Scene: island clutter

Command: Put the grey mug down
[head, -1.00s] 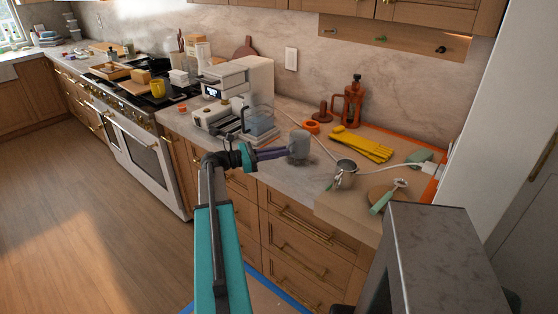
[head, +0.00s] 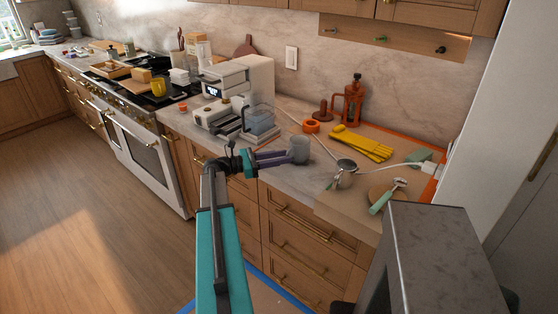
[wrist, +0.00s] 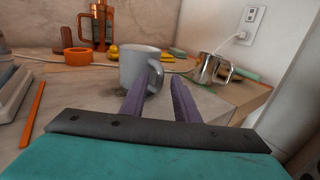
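The grey mug (head: 300,150) stands upright on the counter, in front of the coffee machine's right side. In the wrist view the grey mug (wrist: 138,66) is just beyond my fingertips, with its handle on the right side. My gripper (head: 285,156) is open, its two purple fingers spread apart. In the wrist view my gripper (wrist: 160,84) has its left finger overlapping the mug's lower right side and its right finger clear of it. The handle lies between the fingertips in that view; I cannot tell whether a finger touches it.
A coffee machine (head: 235,85) stands behind left. Yellow gloves (head: 362,145), an orange tape roll (head: 311,127) and a red-brown French press (head: 354,102) lie behind. Bare counter shows between mug and pitcher.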

